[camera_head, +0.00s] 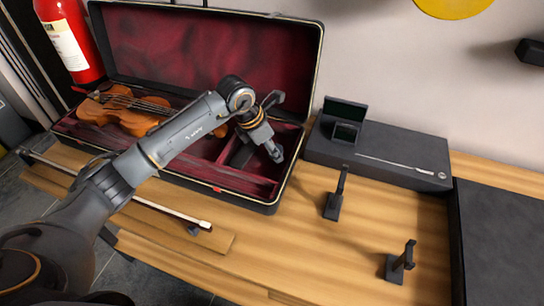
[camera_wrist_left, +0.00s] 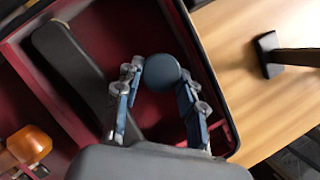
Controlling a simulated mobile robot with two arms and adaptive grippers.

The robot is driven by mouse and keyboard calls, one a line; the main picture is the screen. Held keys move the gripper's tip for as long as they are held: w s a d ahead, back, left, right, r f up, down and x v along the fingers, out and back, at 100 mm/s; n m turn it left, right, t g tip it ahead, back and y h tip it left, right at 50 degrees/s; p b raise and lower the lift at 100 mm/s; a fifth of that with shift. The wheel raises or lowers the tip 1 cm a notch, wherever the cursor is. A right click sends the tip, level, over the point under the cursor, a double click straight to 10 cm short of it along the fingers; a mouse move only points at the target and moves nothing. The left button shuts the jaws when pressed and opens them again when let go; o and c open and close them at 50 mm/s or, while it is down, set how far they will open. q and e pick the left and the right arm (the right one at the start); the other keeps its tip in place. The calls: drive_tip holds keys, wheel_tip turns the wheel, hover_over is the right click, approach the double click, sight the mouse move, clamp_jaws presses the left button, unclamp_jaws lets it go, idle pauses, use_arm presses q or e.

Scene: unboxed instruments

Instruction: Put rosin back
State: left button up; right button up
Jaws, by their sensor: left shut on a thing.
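My left gripper (camera_head: 270,128) is over the right end of the open violin case (camera_head: 232,184), which has a dark red lining and compartments. In the left wrist view its fingers (camera_wrist_left: 160,98) are shut on a round dark blue-grey disc, the rosin (camera_wrist_left: 161,72). The disc is held above the case's inside, near its right wall; its height above the floor of the case is hard to tell. In the head view the gripper mostly hides the rosin. A small open dark box with a green inside (camera_head: 345,112) stands on the black box to the right. My right gripper is not in view.
A violin (camera_head: 125,110) lies in the case's left part. A long dark object (camera_wrist_left: 68,58) lies in a compartment. A bow (camera_head: 170,211) rests along the front of the table. Two black stands (camera_head: 333,205) (camera_head: 396,266) and a flat black box (camera_head: 410,155) are to the right.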

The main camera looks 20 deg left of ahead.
use_arm(q)
drive_tip(key=shift+f, duration=0.85)
drive_tip(key=shift+r, duration=0.1)
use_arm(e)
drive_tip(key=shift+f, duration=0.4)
use_arm(q)
drive_tip(key=o, duration=1)
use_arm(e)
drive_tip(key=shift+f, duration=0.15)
